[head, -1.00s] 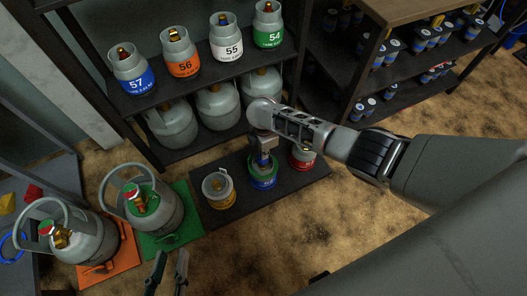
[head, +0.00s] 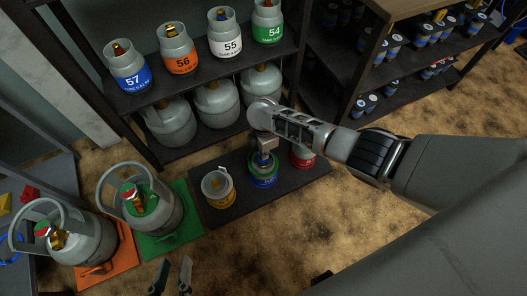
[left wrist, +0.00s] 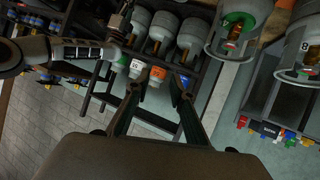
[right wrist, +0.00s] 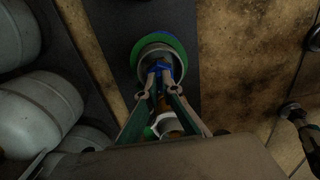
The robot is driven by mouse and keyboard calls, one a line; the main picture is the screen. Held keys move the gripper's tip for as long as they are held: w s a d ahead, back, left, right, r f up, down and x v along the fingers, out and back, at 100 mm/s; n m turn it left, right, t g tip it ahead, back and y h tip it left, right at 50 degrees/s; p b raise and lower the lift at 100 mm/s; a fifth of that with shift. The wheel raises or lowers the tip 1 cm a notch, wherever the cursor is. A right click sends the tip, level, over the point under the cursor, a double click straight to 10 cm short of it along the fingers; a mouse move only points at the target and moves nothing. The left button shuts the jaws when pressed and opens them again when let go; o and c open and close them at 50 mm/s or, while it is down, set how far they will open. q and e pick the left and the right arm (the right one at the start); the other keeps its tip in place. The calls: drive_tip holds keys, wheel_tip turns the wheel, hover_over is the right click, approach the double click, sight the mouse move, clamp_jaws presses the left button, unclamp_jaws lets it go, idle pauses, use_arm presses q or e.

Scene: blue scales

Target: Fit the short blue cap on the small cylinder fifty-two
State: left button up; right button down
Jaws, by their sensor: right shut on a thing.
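A small cylinder with a green and blue band (head: 262,177) stands on the dark mat, between a yellow-banded one and a red-banded one. Its number cannot be read. In the right wrist view its green and grey rim (right wrist: 147,47) shows beyond my fingers. My right gripper (head: 265,152) is over this cylinder's top. In the right wrist view the gripper (right wrist: 161,76) is shut on a small blue piece, the short blue cap (right wrist: 158,67). The fingers partly hide the cap, and I cannot tell whether it touches the valve. My left gripper (head: 172,277) is open and empty, low in the head view.
The yellow-banded cylinder (head: 218,188) and red-banded cylinder (head: 302,157) stand close on either side. A shelf (head: 205,75) with numbered tanks is behind. Larger tanks stand on a green mat (head: 178,240) and an orange mat (head: 113,266) at left. Floor in front is clear.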

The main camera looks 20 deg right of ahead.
drive_tip(key=shift+f+b, duration=0.3)
drive_tip(key=shift+f, duration=0.35)
